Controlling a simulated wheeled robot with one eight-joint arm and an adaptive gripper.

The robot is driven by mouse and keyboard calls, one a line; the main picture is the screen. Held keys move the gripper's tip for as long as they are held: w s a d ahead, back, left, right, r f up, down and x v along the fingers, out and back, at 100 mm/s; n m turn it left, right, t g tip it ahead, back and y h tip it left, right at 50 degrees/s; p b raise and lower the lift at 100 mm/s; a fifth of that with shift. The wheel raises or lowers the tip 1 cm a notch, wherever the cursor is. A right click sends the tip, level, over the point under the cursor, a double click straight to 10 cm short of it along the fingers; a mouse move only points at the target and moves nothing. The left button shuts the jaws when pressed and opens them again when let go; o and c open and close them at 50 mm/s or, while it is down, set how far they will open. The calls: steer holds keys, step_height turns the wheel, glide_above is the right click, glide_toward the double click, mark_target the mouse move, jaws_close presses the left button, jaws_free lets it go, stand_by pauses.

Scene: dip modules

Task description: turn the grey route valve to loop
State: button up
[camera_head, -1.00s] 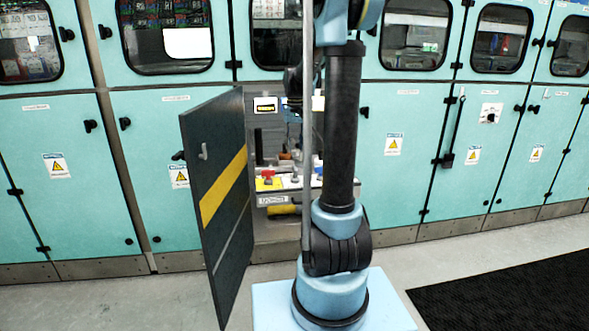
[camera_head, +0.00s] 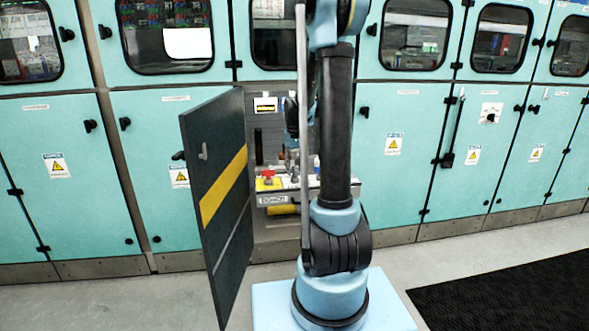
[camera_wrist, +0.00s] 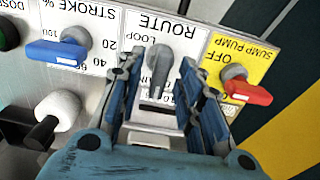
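The grey route valve (camera_wrist: 157,72) shows in the wrist view on a white plate lettered ROUTE and LOOP, upside down here. Its lever points toward the bottom of the picture. My gripper (camera_wrist: 161,80) is open, with one blue finger on each side of the lever; gaps seem to show on both sides, and contact cannot be made out. The lettering below the lever is partly hidden by the fingers. In the head view, the valve panel (camera_head: 275,199) is inside the open cabinet, and my arm covers much of it.
A blue stroke lever (camera_wrist: 58,52) sits left of the valve and a red sump pump lever (camera_wrist: 246,91) close on the right. A white knob (camera_wrist: 58,108) stands lower left. The dark cabinet door (camera_head: 222,200) stands open at the left of the opening.

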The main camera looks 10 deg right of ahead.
steer(key=shift+c, duration=0.3)
jaws_close()
